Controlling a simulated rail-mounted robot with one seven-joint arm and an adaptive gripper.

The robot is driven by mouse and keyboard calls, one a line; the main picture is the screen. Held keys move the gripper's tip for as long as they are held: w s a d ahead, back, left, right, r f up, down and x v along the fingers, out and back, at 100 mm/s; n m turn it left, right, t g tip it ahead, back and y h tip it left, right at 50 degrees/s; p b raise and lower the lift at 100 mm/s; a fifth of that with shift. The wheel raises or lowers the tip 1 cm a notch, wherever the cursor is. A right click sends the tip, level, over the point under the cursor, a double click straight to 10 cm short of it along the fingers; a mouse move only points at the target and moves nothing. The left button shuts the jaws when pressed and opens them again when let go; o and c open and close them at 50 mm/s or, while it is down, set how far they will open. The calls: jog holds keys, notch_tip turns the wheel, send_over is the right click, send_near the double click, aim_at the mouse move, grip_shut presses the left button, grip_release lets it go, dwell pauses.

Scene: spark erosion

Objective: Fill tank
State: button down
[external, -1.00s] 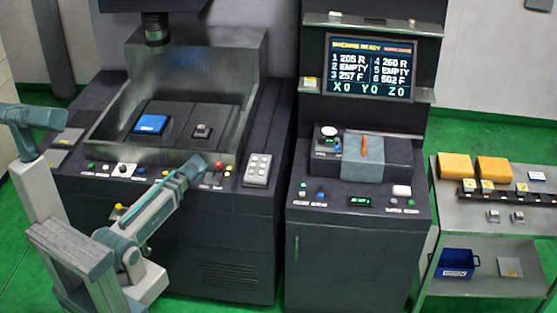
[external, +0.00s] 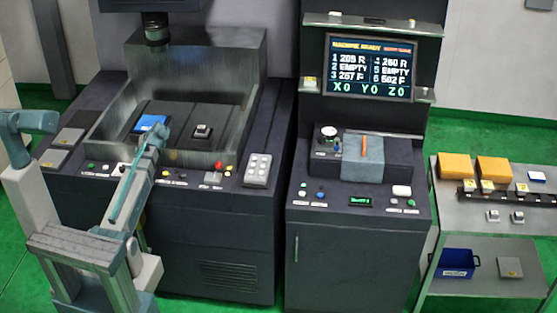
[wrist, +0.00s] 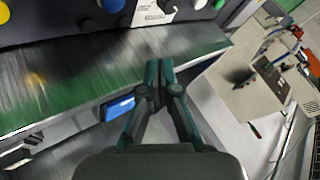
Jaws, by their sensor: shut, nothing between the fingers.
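The tank (external: 240,130) is the open metal basin on the left machine. A blue block (external: 150,123) and a small grey block (external: 202,131) sit on its floor, with no liquid visible. My gripper (external: 158,138) is over the tank's front wall, beside the blue block. In the wrist view its teal fingers (wrist: 154,82) are together and empty. The front panel has yellow buttons (external: 168,173) and a red button (external: 217,165). My arm hides part of the panel.
A white plate (wrist: 155,11) and a blue knob (wrist: 111,5) are at the wrist view's top. The screen (external: 370,67) reads "MACHINE READY". A cart (external: 470,222) stands right. Green floor is clear between.

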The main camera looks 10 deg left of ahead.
jog(key=shift+w+a+r, duration=0.1)
jog(key=shift+a+r, duration=0.25)
jog(key=shift+a, duration=0.1)
jog(key=shift+f, duration=0.15)
jog(key=shift+f+b, duration=2.7)
jog(key=shift+f, duration=1.6)
jog(key=shift+f, duration=0.1)
jog(key=shift+f+b, duration=0.3)
jog(key=shift+f+b, duration=0.3)
jog(key=shift+f, duration=0.2)
jog(key=shift+r, duration=0.15)
jog(key=shift+r+p, duration=0.55)
jog(key=shift+r, duration=0.25)
